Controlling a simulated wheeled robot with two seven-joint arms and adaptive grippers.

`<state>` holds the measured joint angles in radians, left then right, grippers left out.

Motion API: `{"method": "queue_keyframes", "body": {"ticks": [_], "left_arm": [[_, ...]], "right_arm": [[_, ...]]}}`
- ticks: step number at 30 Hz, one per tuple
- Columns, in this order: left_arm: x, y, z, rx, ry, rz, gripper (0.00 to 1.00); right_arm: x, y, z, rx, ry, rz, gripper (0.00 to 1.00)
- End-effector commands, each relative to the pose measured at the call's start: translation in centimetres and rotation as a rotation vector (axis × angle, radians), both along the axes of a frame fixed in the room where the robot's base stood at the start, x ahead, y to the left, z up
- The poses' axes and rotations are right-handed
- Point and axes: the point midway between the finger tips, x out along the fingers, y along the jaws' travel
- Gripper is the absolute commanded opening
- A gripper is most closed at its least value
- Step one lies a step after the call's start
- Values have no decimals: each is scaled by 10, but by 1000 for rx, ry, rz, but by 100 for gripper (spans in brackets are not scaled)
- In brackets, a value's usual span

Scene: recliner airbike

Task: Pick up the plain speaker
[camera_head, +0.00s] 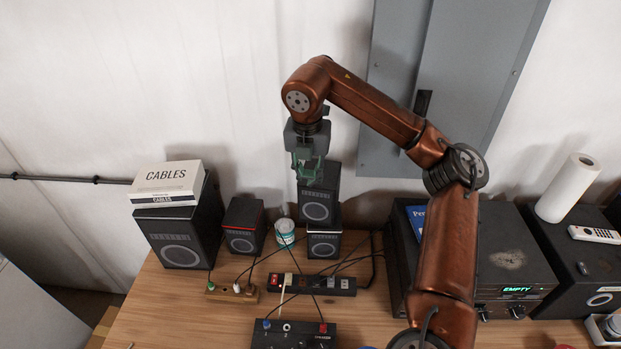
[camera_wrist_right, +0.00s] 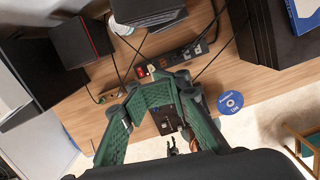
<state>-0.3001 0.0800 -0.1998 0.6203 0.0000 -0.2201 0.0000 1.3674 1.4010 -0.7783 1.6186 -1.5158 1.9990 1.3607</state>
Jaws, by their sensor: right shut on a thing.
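The plain speaker (camera_head: 318,205) is a small black box with a round grey-ringed cone. It stands directly above another small black speaker (camera_head: 323,246); I cannot tell whether the two touch. My right gripper (camera_head: 308,176) reaches down at its upper left part and is shut on it, hiding some of its top. In the right wrist view the green fingers (camera_wrist_right: 166,84) come close together, and their contact with the speaker is not clear. My left gripper is not in view.
A red-trimmed speaker (camera_head: 243,228) and a large speaker (camera_head: 181,238) bearing a cables box (camera_head: 168,181) stand at left. A white tin (camera_head: 285,231), power strip (camera_head: 314,285) and loose cables lie close by. An amplifier (camera_head: 511,255) and paper roll (camera_head: 568,187) are at right.

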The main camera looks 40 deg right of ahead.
Motion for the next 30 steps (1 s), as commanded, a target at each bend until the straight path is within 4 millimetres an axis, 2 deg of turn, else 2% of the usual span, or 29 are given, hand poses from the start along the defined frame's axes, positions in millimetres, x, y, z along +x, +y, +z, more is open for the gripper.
{"method": "queue_keyframes", "body": {"ticks": [2, 30], "left_arm": [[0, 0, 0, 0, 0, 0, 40], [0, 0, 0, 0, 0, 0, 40]], "right_arm": [[0, 0, 0, 0, -1, 0, 13], [0, 0, 0, 0, -1, 0, 77]]}}
